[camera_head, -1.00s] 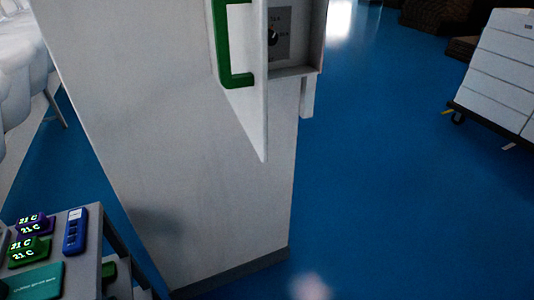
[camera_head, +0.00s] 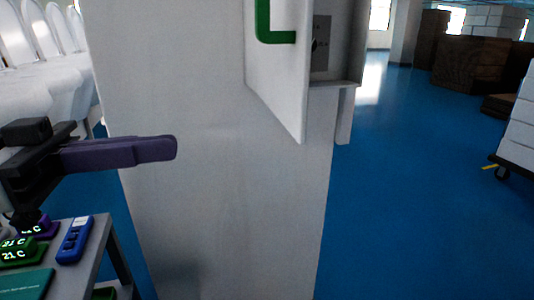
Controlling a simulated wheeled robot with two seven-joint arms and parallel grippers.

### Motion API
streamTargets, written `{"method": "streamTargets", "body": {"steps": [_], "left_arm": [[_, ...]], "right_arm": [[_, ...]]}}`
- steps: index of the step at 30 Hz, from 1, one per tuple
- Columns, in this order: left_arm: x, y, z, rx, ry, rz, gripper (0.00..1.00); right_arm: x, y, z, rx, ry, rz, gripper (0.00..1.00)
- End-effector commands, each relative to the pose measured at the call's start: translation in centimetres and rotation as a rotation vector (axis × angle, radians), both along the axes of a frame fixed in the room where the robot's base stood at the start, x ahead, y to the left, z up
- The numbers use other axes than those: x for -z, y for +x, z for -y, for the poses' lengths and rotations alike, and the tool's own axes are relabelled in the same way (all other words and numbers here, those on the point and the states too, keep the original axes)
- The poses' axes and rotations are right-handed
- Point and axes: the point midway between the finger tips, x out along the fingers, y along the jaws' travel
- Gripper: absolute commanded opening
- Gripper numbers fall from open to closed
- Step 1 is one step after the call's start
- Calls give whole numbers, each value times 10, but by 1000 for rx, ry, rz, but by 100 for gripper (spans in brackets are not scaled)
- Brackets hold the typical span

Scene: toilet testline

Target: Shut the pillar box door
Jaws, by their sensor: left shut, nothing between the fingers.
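The pillar box door (camera_head: 278,70) is a white panel with a green handle (camera_head: 275,38) at the top of the picture. It stands open, swung out from the box (camera_head: 335,45) on the white pillar (camera_head: 210,200). Part of the box's inside, with a grey panel and a dark knob, shows to the right of the door. The upper part of door and box is cut off. My left gripper (camera_head: 172,148) comes in from the left, shut and empty, with purple fingers. It is left of the door and lower, in front of the pillar's left side. My right gripper is not in view.
A small grey table (camera_head: 95,262) at the lower left bears several devices, among them a blue one (camera_head: 75,240). White toilet parts (camera_head: 40,80) stand behind at left. A white cart (camera_head: 515,130) is at far right. The blue floor right of the pillar is clear.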

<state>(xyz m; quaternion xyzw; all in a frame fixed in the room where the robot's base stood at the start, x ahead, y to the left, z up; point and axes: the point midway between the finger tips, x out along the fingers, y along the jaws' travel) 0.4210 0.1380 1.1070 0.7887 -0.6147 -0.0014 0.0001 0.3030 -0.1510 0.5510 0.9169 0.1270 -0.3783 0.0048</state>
Motion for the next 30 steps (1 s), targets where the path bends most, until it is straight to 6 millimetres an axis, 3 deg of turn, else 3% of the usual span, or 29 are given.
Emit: {"method": "streamTargets", "body": {"steps": [5, 19, 24, 30], "left_arm": [[-5, 0, 19, 14, 0, 6, 0], [-5, 24, 111, 12, -3, 4, 0], [-4, 28, 129, 9, -4, 2, 0], [-3, 30, 135, 8, -2, 3, 0]], "right_arm": [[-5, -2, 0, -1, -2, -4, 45], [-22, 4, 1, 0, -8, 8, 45], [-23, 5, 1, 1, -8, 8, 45], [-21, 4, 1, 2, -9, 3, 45]]}}
